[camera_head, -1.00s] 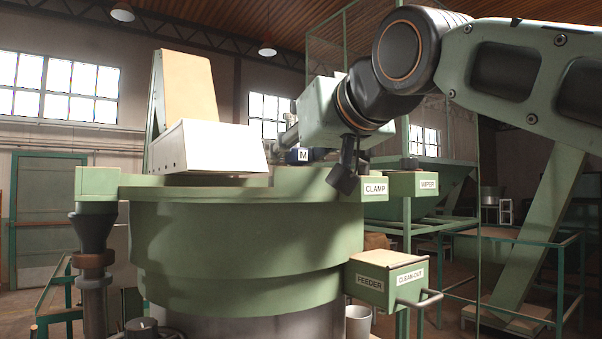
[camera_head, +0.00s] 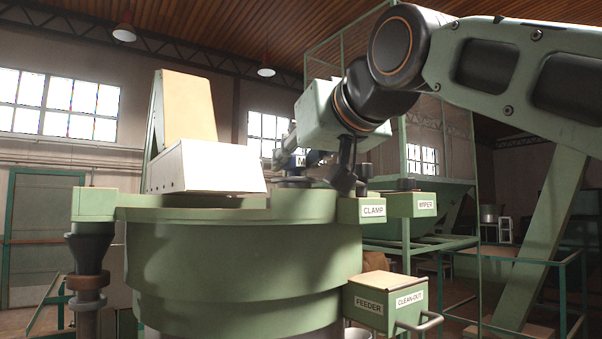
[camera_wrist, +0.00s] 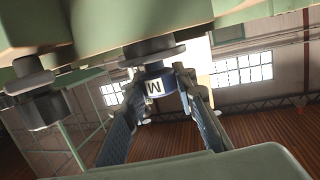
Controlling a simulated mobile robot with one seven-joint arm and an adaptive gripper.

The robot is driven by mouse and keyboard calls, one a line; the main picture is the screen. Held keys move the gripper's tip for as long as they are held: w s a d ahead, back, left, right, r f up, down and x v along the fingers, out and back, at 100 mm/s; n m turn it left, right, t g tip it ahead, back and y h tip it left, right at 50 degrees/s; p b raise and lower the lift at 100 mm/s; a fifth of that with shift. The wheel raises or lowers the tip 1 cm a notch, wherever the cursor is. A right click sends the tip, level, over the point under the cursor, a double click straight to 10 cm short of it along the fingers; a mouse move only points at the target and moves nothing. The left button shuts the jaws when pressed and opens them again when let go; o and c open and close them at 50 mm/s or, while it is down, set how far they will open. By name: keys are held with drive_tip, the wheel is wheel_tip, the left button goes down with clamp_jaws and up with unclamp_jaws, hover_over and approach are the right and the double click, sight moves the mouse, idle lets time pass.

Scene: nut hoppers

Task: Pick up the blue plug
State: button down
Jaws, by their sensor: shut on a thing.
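The blue plug (camera_wrist: 153,86) has a white label with an M and shows between the fingers in the wrist view. My gripper (camera_wrist: 158,80) is shut on it, with one finger at each side. A dark round part (camera_wrist: 150,48) adjoins the plug; I cannot tell if they are joined. In the head view the plug (camera_head: 300,161) shows just above the rim of the green bowl feeder (camera_head: 240,245), partly covered by my gripper (camera_head: 306,163). Whether the plug is clear of its seat cannot be told.
A white-fronted chute (camera_head: 210,168) stands on the feeder to the left. The CLAMP block (camera_head: 373,211) and WIPER block (camera_head: 412,204) are close on the right. The clean-out box (camera_head: 384,304) with its handle juts out below.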

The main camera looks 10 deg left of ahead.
wheel_tip(320, 180, up, 6)
drive_tip(key=shift+f, duration=0.2)
drive_tip(key=shift+w+d+r, duration=0.15)
drive_tip(key=shift+r, duration=0.85)
drive_tip(key=shift+s, duration=0.2)
